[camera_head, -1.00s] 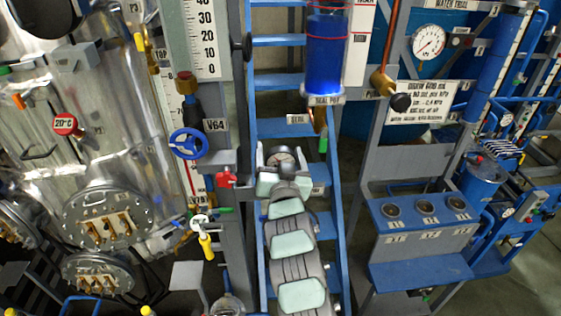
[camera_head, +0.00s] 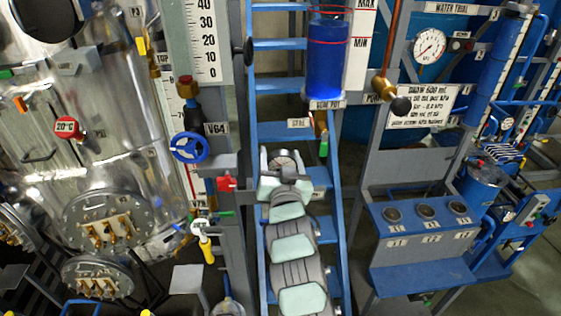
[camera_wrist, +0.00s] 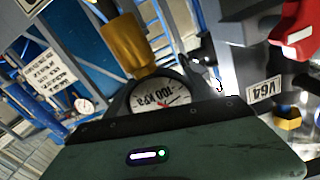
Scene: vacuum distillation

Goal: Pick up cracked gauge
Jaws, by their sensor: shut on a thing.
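The gauge (camera_wrist: 160,96) is round with a dark rim and a white dial marked "-100 kPa", upside down in the wrist view, with a red needle. I cannot make out a crack. In the head view the gauge (camera_head: 285,161) sits at the tip of my arm, in front of the blue ladder. My gripper (camera_head: 284,178) is shut on it, with a pale pad at either side. In the wrist view the dark gripper body hides the gauge's lower part. A brass fitting (camera_wrist: 127,45) appears right against its upper edge; I cannot tell whether they are joined.
The blue seal pot (camera_head: 326,65) and a small brass valve (camera_head: 320,124) are above my gripper. The V64 valve with its blue handwheel (camera_head: 189,147) and a red-handled part (camera_head: 227,182) are close on the left.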

